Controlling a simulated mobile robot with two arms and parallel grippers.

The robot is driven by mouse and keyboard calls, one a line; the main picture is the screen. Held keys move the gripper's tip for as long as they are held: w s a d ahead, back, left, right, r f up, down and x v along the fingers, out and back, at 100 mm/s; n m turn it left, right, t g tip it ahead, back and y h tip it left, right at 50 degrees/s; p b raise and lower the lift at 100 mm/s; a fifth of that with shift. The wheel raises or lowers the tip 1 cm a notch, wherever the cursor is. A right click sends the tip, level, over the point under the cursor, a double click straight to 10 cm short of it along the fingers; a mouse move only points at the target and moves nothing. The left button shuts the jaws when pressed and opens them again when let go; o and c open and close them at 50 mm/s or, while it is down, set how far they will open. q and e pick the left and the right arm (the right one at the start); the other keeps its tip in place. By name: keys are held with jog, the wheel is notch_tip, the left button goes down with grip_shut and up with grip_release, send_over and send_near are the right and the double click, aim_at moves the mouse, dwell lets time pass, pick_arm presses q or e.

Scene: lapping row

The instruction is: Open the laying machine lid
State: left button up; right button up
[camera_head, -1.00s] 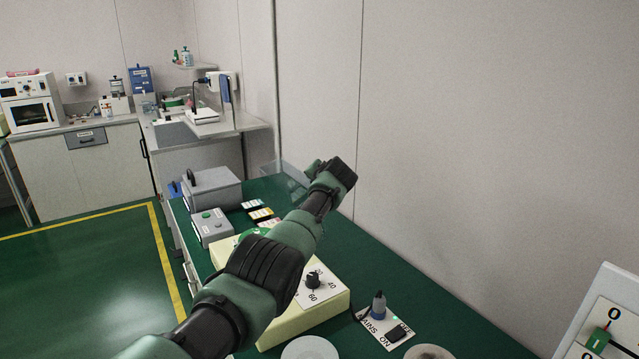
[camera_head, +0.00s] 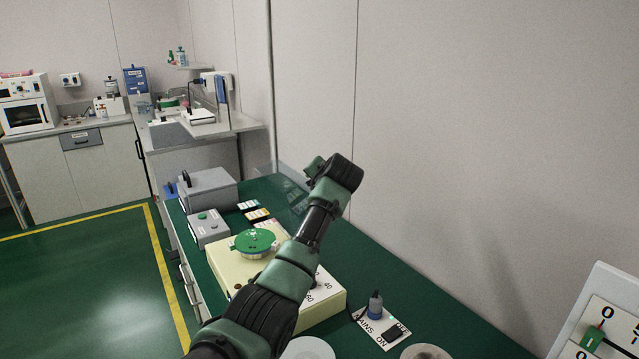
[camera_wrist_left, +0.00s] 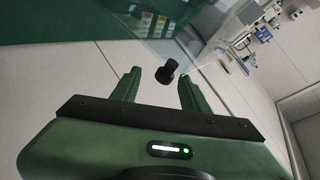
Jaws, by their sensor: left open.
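The cream machine (camera_head: 318,318) stands on the green bench, with a round green plate (camera_head: 256,240) on top and a dial partly hidden by my left arm. A clear panel (camera_head: 284,187), which looks like the lid, shows behind it; how it joins the machine is hidden. In the left wrist view, a black knob (camera_wrist_left: 167,72) sits by the clear panel (camera_wrist_left: 150,45). My left gripper (camera_head: 314,166) is beside the panel in the head view. In the wrist view its open fingers (camera_wrist_left: 158,80) stand either side of the knob; contact is not visible. My right gripper is not in view.
A grey box with a handle (camera_head: 210,190), a small grey control box (camera_head: 208,229) and several small labelled blocks (camera_head: 257,215) stand beyond the machine. A mains switch plate (camera_head: 382,328) lies nearer. The wall (camera_head: 480,150) closes off the right side.

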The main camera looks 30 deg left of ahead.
pick_arm(q)
jog(key=shift+s+d+r, duration=0.15)
jog(key=shift+s+d, duration=0.1)
jog(key=shift+s, duration=0.05)
jog(key=w+d+r+p+v, duration=0.1)
jog(key=p+v, duration=0.5)
jog(key=v, duration=0.3)
jog(key=shift+w, duration=0.25)
dwell(0.6)
jog(key=shift+a+f, duration=0.1)
jog(key=shift+p, duration=0.6)
